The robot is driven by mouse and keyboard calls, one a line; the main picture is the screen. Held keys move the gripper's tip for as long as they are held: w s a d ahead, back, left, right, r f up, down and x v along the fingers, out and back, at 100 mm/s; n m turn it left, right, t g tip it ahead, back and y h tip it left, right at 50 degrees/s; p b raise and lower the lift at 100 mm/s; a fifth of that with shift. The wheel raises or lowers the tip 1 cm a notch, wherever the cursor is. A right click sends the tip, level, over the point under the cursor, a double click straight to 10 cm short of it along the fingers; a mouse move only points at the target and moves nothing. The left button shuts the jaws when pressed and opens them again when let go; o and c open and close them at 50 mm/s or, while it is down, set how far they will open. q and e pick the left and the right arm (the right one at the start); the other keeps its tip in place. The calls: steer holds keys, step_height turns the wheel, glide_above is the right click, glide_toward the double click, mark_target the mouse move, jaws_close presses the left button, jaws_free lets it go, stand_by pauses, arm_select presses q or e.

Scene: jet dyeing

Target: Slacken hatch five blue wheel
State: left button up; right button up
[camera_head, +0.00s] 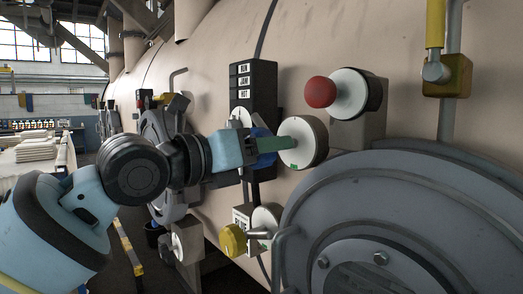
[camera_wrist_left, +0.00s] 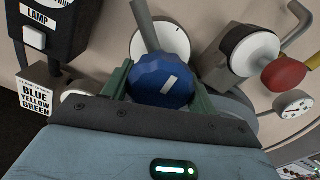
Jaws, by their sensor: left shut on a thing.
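The blue wheel (camera_wrist_left: 160,80) is a faceted knob with a white bar mark on its face, in front of a white round dial (camera_wrist_left: 172,40). My left gripper (camera_wrist_left: 157,92) has its green fingers on either side of the wheel and is shut on it. In the head view, the left gripper (camera_head: 283,144) reaches in from the left. The blue wheel (camera_head: 264,148) is partly hidden there behind a finger, beside the white dial (camera_head: 310,142). My right gripper is in neither view.
A red knob (camera_head: 320,92) sits up and right of the wheel, and a yellow wheel (camera_head: 233,240) below it. A large grey round hatch (camera_head: 400,215) bulges at the right. A black label box (camera_head: 252,80) stands above. A placard (camera_wrist_left: 38,92) lists blue, yellow, green.

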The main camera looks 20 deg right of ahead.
arm_select(q)
steer(key=shift+m, duration=0.6)
steer(key=o, duration=1)
steer(key=b+v, duration=0.1)
steer(key=v, duration=0.6)
steer(key=shift+a, duration=0.4)
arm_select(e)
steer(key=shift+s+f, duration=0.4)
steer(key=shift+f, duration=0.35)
arm_select(q)
steer(key=shift+s, duration=0.1)
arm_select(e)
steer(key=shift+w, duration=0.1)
